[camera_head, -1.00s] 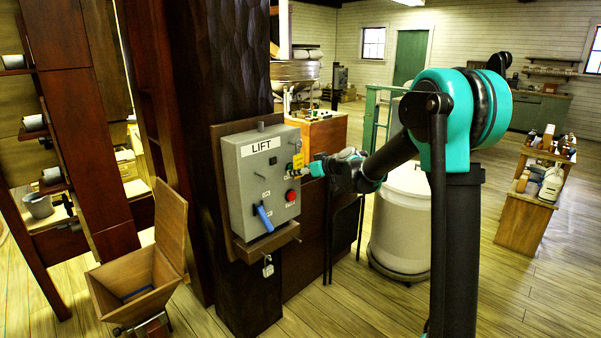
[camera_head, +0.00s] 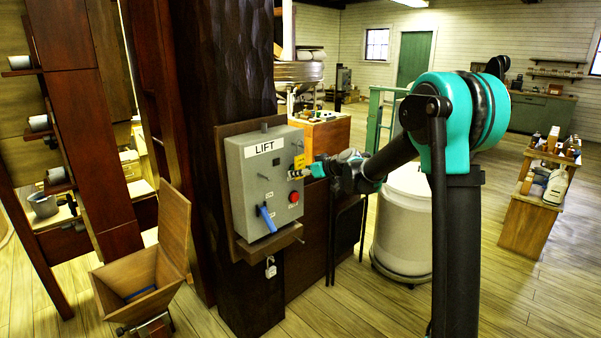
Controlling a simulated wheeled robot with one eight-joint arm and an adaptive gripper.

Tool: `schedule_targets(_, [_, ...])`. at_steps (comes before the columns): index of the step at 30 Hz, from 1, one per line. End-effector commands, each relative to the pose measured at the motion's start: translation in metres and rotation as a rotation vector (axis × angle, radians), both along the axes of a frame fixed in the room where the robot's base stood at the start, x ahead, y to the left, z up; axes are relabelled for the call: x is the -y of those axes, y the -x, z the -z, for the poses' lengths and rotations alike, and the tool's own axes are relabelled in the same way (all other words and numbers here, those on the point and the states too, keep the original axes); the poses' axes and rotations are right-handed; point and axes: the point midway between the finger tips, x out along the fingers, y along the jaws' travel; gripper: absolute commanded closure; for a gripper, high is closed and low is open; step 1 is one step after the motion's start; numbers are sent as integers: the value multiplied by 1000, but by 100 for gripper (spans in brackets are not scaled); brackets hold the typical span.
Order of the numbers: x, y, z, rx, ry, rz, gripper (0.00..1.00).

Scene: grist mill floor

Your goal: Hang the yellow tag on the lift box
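The lift box (camera_head: 246,190) is a grey panel labelled LIFT, fixed to a dark wooden post. It has a blue lever handle (camera_head: 266,218) and a red button (camera_head: 294,197) on its front. The yellow tag (camera_head: 299,162) is at the upper right of the box's front, at the tip of my gripper (camera_head: 302,173). My gripper reaches in from the right with its fingers close to the box. The fingers are too small to tell whether they hold the tag, or whether the tag touches the box.
A padlock (camera_head: 270,268) hangs below the small ledge under the box. A wooden hopper (camera_head: 140,280) stands at the lower left. A white bin (camera_head: 404,225) stands behind my arm. A shelf stand (camera_head: 530,205) with bottles is at the right, with open floor around it.

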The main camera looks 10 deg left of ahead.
Motion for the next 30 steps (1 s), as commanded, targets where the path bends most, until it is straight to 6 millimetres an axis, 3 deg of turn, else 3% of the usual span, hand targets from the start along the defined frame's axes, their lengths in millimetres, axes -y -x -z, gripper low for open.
schedule_targets(25, [0, 0, 11, 0, 0, 0, 81])
schedule_targets(26, [0, 0, 11, 0, 0, 0, 53])
schedule_targets(30, [0, 0, 11, 0, 0, 0, 36])
